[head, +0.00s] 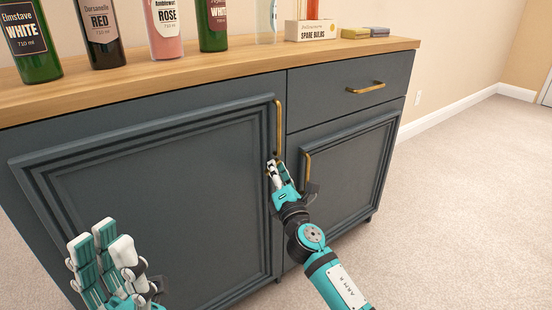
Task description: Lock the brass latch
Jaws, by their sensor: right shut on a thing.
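My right gripper (274,170) is at the inner edge of the large left cabinet door (160,190), just below the lower end of its brass bar handle (278,125). It is shut on a small brass piece, apparently the brass latch (268,170), which its fingers mostly hide. I cannot tell which way the latch is turned. My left gripper (101,250) is open and empty, with its fingers pointing up in front of the left door and apart from it. Both cabinet doors look closed.
The smaller right door (350,170) has its own brass handle (307,170), close beside my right gripper. A drawer (350,95) is above it. Several bottles, a spare bulbs box (311,30) and small blocks stand on the wooden top (190,66). The carpet (470,190) at right is clear.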

